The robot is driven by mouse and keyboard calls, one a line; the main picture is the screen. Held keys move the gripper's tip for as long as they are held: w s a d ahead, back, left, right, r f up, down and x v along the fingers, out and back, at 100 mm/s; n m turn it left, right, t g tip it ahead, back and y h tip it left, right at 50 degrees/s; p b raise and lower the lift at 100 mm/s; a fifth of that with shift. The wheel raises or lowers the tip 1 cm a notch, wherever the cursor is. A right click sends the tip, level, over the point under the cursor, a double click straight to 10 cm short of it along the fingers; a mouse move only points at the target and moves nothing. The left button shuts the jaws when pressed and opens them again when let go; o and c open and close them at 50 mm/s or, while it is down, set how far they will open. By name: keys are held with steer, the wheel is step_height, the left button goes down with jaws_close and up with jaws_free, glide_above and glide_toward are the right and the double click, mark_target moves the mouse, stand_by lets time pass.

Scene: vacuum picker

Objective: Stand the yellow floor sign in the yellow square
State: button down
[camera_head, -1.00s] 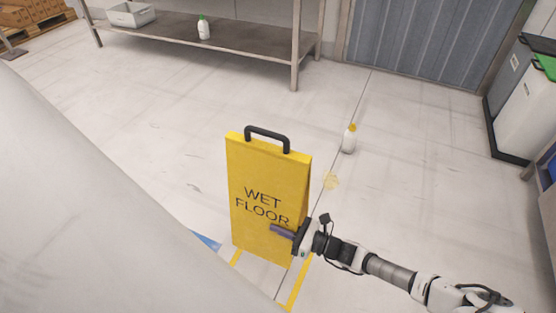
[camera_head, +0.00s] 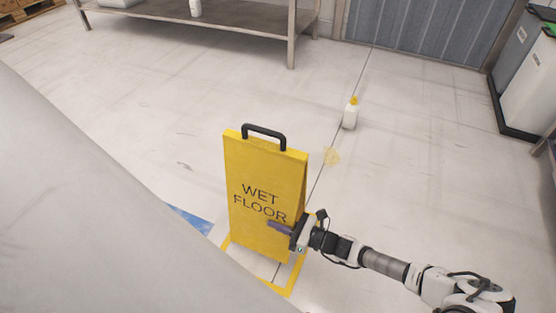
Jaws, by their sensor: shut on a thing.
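The yellow floor sign (camera_head: 262,175) reads "WET FLOOR" and has a black handle on top. It is upright in the middle of the head view. The yellow square (camera_head: 293,275) is an outline on the floor; its lines show at the sign's lower left, lower right and in front. The sign's lower part overlaps the square in the picture, and I cannot tell whether its feet touch the floor. My gripper (camera_head: 281,228) is at the sign's lower right side, shut on it, with one finger across the front face. The other finger is hidden.
A blue floor marking (camera_head: 190,219) shows at left. A metal shelf table (camera_head: 240,34) and bins (camera_head: 527,90) stand farther back. Open floor lies between.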

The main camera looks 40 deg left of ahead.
steer(key=shift+f+b, duration=0.85)
steer(key=shift+f, duration=1.05)
steer(key=shift+f, duration=0.15)
steer(key=c, duration=1.5)
jaws_free()
steer(key=shift+f, duration=0.1)
steer(key=shift+r, duration=0.3)
steer(key=shift+p+v, duration=1.7)
steer(key=shift+v, duration=4.3)
